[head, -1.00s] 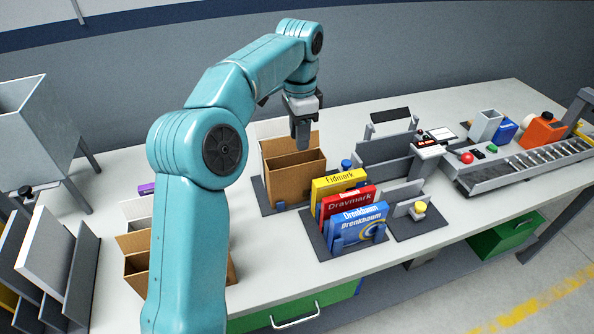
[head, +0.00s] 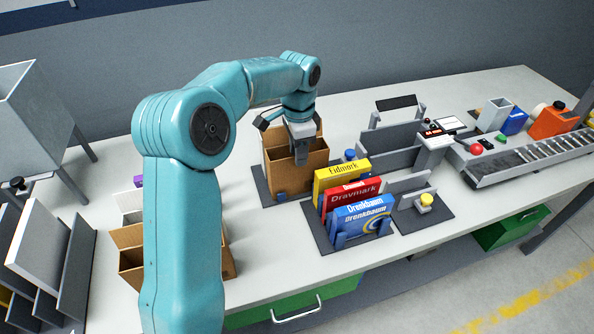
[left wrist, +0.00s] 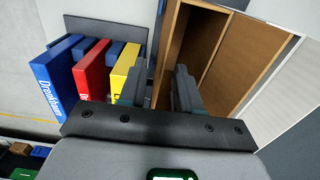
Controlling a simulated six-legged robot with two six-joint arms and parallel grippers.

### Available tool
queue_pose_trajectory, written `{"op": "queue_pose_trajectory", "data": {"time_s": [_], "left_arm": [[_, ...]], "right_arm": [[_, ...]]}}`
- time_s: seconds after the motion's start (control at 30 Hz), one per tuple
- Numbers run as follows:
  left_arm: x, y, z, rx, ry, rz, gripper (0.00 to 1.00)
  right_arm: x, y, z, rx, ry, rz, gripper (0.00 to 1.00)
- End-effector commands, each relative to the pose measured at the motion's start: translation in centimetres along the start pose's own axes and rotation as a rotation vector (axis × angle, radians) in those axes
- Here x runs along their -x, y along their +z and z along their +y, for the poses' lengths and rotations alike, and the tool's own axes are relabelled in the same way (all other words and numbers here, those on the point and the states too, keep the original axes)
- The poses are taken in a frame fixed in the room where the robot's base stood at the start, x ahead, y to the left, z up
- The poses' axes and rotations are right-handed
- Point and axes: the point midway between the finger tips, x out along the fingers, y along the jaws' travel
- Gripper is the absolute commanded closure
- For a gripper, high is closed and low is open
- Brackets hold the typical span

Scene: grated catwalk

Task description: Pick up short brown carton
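An open brown carton (head: 289,180) stands upright on a dark mat at the middle of the table. It also fills much of the left wrist view (left wrist: 237,65), its open top toward the camera. My left gripper (head: 301,155) points down at this carton's open top. In the left wrist view its fingers (left wrist: 161,88) look spread, with one wall of the carton between them and one finger inside; I cannot make out contact. A second open brown carton (head: 128,262) stands at the left, partly hidden by my arm. My right gripper is not in view.
Yellow (head: 340,173), red (head: 350,194) and blue (head: 362,216) boxes stand in a holder beside the carton. A fixture with a yellow knob (head: 426,200) is right of them, and a roller conveyor (head: 530,155) farther right. A grey hopper (head: 35,105) is at the left.

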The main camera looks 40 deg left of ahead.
Motion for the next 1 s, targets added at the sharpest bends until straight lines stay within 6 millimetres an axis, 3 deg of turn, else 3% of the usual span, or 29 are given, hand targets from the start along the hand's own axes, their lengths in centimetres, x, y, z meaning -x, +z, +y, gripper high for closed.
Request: {"op": "queue_pose_trajectory", "data": {"time_s": [0.3,0.57,0.7,1.0], "left_arm": [[-4.5,-0.5,-0.4,0.001,0.003,-0.003,0.67],[-5.0,-0.5,-0.4,0.000,0.001,-0.001,0.67],[-5.0,-0.5,-0.4,0.000,0.001,-0.001,1.00],[-5.0,-0.5,-0.4,0.000,0.001,-0.001,1.00]], "right_arm": [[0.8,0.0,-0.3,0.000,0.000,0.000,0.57],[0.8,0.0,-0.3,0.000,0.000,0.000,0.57],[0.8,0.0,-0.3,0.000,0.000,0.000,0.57],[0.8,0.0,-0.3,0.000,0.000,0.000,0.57]]}}
